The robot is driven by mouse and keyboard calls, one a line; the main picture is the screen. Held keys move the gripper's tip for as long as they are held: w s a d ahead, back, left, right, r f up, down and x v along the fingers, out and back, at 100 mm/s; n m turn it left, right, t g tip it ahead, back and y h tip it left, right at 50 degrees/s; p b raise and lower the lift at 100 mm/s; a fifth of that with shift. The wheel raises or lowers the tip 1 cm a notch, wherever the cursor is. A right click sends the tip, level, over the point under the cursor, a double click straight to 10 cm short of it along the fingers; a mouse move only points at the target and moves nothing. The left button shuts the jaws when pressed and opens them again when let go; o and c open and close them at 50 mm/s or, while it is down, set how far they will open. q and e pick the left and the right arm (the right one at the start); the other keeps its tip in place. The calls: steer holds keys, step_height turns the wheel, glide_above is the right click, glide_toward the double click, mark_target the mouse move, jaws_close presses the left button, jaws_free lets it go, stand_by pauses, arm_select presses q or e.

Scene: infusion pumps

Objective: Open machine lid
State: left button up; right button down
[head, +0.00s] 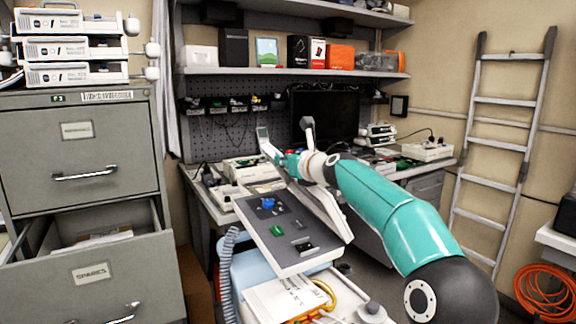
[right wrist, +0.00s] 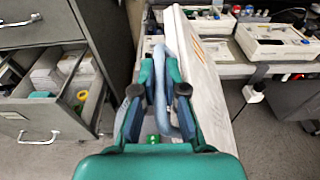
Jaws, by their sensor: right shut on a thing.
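The machine shows in the head view as a grey panel (head: 262,228) with blue, green and black parts on its face. Its pale lid (head: 325,212) stands raised and tilted along the panel's right side. In the right wrist view the lid (right wrist: 215,85) is a long pale slab just right of the fingers. My right gripper (head: 284,158) is at the lid's far upper end. In the right wrist view the gripper (right wrist: 157,88) is shut on a blue-grey handle (right wrist: 182,60) beside the lid. The exact contact is partly hidden by the fingers. My left gripper is not in view.
A filing cabinet (head: 75,145) stands left with its lower drawer open. The workbench behind holds more pumps (head: 428,150) and a monitor (head: 325,115). A ladder (head: 503,140) leans at the right wall.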

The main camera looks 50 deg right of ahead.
steer(key=shift+m+y, duration=0.5)
steer(key=shift+m, duration=0.4)
steer(key=d+r+p, duration=0.1)
steer(key=s+d+r+p, duration=0.1)
steer(key=d, duration=0.1)
steer(key=s+d+r+p, duration=0.1)
steer(key=p, duration=0.1)
steer(key=shift+s+d, duration=0.1)
steer(key=shift+d, duration=0.3)
steer(key=s+d+m+t+y+p, duration=0.1)
steer(key=s+d+m+p, duration=0.1)
steer(key=d+p, duration=0.5)
steer(key=shift+s+d+r+m+y+p, duration=0.2)
steer(key=shift+s+m+y+p, duration=0.25)
steer(key=shift+p, duration=1.35)
steer(key=c, duration=1.5)
jaws_free()
steer(key=shift+s, duration=0.15)
steer(key=v, duration=1.2)
steer(key=shift+f, duration=0.3)
